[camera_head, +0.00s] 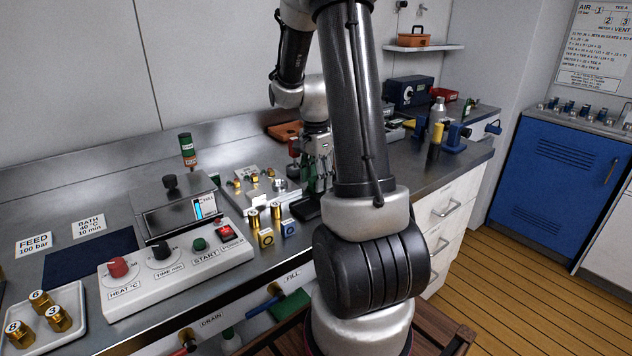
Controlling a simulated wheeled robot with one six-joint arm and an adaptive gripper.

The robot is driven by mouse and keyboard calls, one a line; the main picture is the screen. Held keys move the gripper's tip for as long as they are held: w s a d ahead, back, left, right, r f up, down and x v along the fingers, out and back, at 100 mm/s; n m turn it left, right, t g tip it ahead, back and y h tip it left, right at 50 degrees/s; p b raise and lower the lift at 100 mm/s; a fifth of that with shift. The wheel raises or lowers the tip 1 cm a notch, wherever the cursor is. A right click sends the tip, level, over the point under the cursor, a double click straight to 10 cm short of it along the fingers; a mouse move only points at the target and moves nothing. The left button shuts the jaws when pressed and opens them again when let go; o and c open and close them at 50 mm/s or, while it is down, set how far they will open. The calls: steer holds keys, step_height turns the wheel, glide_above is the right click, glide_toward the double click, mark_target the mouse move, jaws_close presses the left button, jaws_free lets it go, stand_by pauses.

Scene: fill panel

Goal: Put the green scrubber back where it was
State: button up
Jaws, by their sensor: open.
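My gripper (319,164) points down over the back of the counter, partly hidden behind my own arm. Its jaws are open. A dark green upright piece (311,184) shows just below and between the fingers; it may be the green scrubber, but it is too small and too covered to be sure. It seems to stand at a black base (306,209) on the counter. I cannot tell whether the fingers touch it.
A metal plate with brass fittings (257,184) lies left of my gripper. A control box (177,262), a bath unit (178,207) and a tray of numbered brass cylinders (73,296) stand further left. Yellow-topped and blue items (454,138) stand right. My arm hides the middle counter.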

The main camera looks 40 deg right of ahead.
step_height(320, 180, up, 11)
steer(key=s+a+r+n+t, duration=0.2)
steer(key=s+a+r+n, duration=0.1)
steer(key=s+a+n, duration=0.4)
steer(key=s+a+r+n+t, duration=0.2)
steer(key=s+a+r+n, duration=0.2)
steer(key=s+a+n, duration=0.4)
steer(key=s+n, duration=0.2)
steer(key=n, duration=0.1)
steer(key=shift+a+n+t, duration=0.3)
